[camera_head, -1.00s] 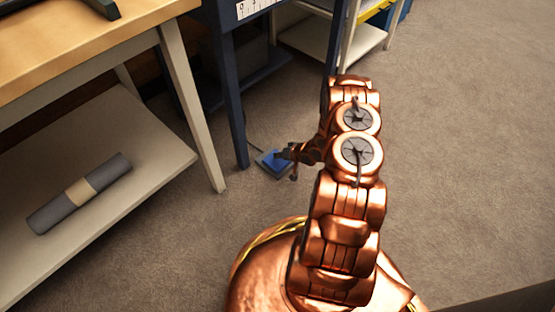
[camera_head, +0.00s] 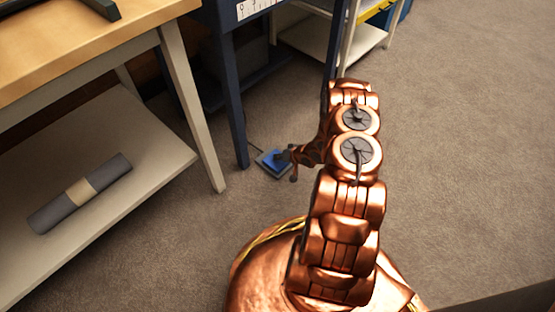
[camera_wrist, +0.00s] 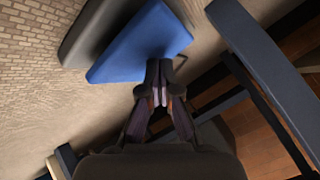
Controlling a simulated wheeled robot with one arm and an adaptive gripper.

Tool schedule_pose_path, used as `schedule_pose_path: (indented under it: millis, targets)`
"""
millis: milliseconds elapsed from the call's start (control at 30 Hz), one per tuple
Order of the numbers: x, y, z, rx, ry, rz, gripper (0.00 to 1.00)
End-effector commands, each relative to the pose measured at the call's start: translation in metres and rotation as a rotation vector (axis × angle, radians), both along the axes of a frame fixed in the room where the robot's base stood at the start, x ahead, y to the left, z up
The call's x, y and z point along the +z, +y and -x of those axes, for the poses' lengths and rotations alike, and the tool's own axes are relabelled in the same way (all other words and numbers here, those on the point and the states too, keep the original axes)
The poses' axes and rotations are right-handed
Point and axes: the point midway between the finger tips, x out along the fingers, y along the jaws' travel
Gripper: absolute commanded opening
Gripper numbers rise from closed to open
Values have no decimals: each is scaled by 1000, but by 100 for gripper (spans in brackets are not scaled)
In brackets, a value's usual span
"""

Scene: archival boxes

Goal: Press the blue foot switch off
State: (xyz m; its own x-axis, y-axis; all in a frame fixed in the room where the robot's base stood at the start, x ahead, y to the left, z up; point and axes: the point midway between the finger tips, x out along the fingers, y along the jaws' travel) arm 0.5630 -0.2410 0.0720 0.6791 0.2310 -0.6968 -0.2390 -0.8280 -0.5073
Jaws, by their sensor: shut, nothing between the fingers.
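The blue foot switch (camera_head: 271,160) lies on the carpet beside the foot of a dark blue table leg, with a blue pedal on a grey base. In the wrist view its blue pedal (camera_wrist: 140,47) fills the upper middle, and the grey base shows at its left. In the wrist view the fingertips (camera_wrist: 159,68) overlap the pedal's lower edge. I cannot tell whether they touch it.
A wooden-topped bench with a pale leg (camera_head: 193,110) and lower shelf is at left, bearing a grey roll (camera_head: 105,180). A white shelf unit (camera_head: 330,40) stands behind. Carpet at right is clear.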

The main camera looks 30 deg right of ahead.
Motion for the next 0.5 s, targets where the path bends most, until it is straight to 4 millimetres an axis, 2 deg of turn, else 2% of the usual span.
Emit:
schedule_pose_path:
  millis: [500]
  targets:
    - [-5, 0, 0, 0, 0, 0, 0]
